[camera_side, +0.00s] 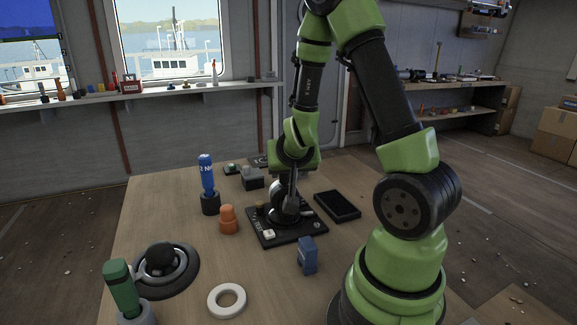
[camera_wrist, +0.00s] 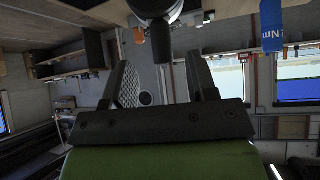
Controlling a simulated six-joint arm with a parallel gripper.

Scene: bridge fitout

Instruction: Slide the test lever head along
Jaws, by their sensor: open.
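The test lever stands on a black panel (camera_side: 262,238) in the middle of the table. Its head is mostly hidden behind my gripper (camera_side: 290,199) in the side view. The knob appears beyond the fingertips, roughly in line with the gap. I cannot tell whether a finger touches the lever.
An orange piece (camera_side: 228,220), a blue-handled tool (camera_side: 207,174) and a blue block (camera_side: 307,256) stand near the panel. A black tray (camera_side: 337,206) lies to its right. A white ring (camera_side: 227,300), a round black fixture (camera_side: 166,268) and a green-handled tool (camera_side: 121,288) are at the front left.

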